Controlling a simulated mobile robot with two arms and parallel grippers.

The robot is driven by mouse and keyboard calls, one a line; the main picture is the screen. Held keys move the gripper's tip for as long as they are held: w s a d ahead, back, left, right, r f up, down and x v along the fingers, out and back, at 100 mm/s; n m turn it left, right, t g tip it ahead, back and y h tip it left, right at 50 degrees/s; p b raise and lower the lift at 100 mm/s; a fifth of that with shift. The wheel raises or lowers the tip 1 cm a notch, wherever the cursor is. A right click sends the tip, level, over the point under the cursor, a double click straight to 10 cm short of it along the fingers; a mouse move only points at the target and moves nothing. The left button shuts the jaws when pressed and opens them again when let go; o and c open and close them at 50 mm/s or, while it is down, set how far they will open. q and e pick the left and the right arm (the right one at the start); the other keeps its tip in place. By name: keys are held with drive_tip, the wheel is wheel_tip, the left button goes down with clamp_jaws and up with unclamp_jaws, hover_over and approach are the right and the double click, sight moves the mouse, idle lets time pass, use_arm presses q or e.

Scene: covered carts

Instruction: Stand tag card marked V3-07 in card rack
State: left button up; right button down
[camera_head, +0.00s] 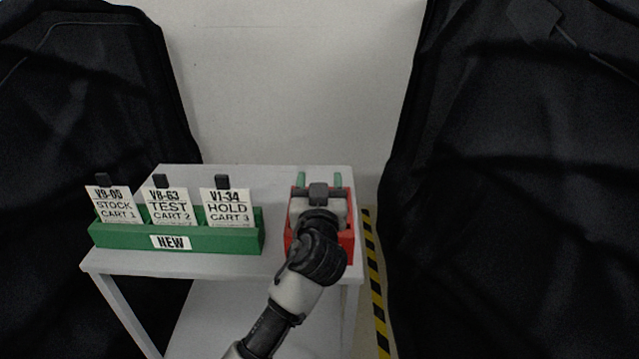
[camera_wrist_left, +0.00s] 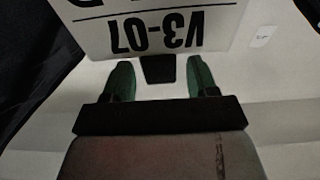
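The tag card V3-07 (camera_wrist_left: 160,32) shows upside down at the top of the left wrist view, with a dark tab (camera_wrist_left: 158,69) at its edge. My left gripper (camera_head: 319,180) is over the red holder at the right of the cart. In the wrist view its green fingers (camera_wrist_left: 160,80) stand apart on both sides of the tab, with gaps beside it. In the head view my gripper and arm hide the card. The green card rack (camera_head: 125,238), labelled NEW, holds cards V9-05 (camera_head: 115,206), V8-63 (camera_head: 169,207) and V1-34 (camera_head: 226,207). My right gripper is not in view.
The red holder (camera_head: 349,245) is largely hidden behind my left gripper. Rack and holder stand on a light grey cart (camera_head: 200,266), with a bare strip between them. Dark covered carts (camera_head: 510,180) flank it. Yellow-black floor tape (camera_head: 375,290) runs at the right.

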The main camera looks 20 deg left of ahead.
use_arm(q)
drive_tip(key=b+v, duration=0.2)
drive_tip(key=v, duration=0.8)
drive_tip(key=shift+s, duration=0.4)
drive_tip(key=shift+d+f, duration=0.1)
